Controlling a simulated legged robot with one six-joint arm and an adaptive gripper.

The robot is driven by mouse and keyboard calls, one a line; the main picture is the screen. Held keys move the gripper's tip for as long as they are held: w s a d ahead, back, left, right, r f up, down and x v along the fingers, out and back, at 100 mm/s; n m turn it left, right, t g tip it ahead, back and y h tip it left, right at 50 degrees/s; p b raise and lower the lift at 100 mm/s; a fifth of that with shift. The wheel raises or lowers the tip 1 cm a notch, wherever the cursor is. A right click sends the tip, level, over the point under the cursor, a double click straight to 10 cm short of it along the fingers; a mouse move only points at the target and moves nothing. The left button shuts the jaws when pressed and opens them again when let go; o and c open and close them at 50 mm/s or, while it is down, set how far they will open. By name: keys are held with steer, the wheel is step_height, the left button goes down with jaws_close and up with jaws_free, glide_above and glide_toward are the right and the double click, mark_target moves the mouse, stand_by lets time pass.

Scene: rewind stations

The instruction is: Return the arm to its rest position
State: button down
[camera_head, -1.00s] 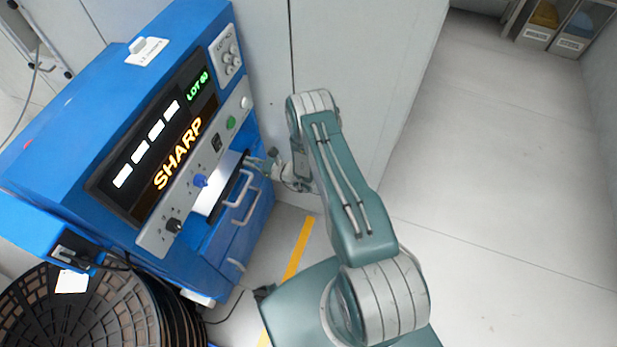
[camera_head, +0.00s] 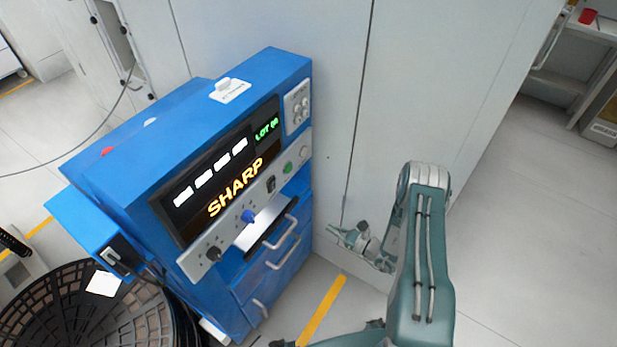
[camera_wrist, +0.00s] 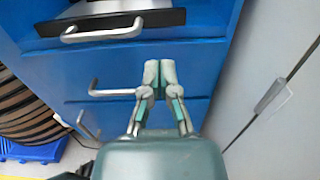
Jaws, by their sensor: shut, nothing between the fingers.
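My arm (camera_head: 425,265) is bent on the right side of the head view. My gripper (camera_head: 336,231) points left toward the lower front of the blue machine (camera_head: 190,120), apart from it as far as the head view shows. In the wrist view my gripper (camera_wrist: 159,72) has its fingertips together with nothing between them. Behind the fingers are the machine's blue drawer fronts (camera_wrist: 195,60) and their metal handles (camera_wrist: 112,92).
Black reels (camera_head: 100,310) stand at the lower left beside the machine. Grey cabinet walls (camera_head: 400,90) rise behind my arm. A yellow line (camera_head: 322,308) crosses the floor. Open floor (camera_head: 520,240) lies to the right, with a shelf (camera_head: 570,75) at the far right.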

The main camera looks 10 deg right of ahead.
steer(key=s+a+r+n+g, duration=0.25)
steer(key=r+n+g, duration=0.2)
steer(key=r, duration=0.45)
steer(key=s+a+r+n+g, duration=0.1)
steer(key=a+r+n+g, duration=0.25)
steer(key=r+n, duration=0.45)
steer(key=s+a+r+n+g, duration=0.1)
steer(key=a+r+n+g, duration=0.3)
steer(key=r, duration=0.7)
steer(key=s+d+r+n+t+h, duration=0.2)
steer(key=s+r+n+h, duration=0.3)
steer(key=s+r, duration=0.4)
steer(key=s+d+r+n+t+h, duration=0.2)
steer(key=s+d+r+n+h, duration=0.2)
steer(key=s+r+h, duration=0.3)
steer(key=s+r+n, duration=0.1)
steer(key=s+r, duration=0.1)
steer(key=s, duration=0.2)
steer(key=shift+d+r+t+h, duration=0.2)
steer(key=shift+t+h, duration=0.2)
steer(key=shift+n, duration=0.25)
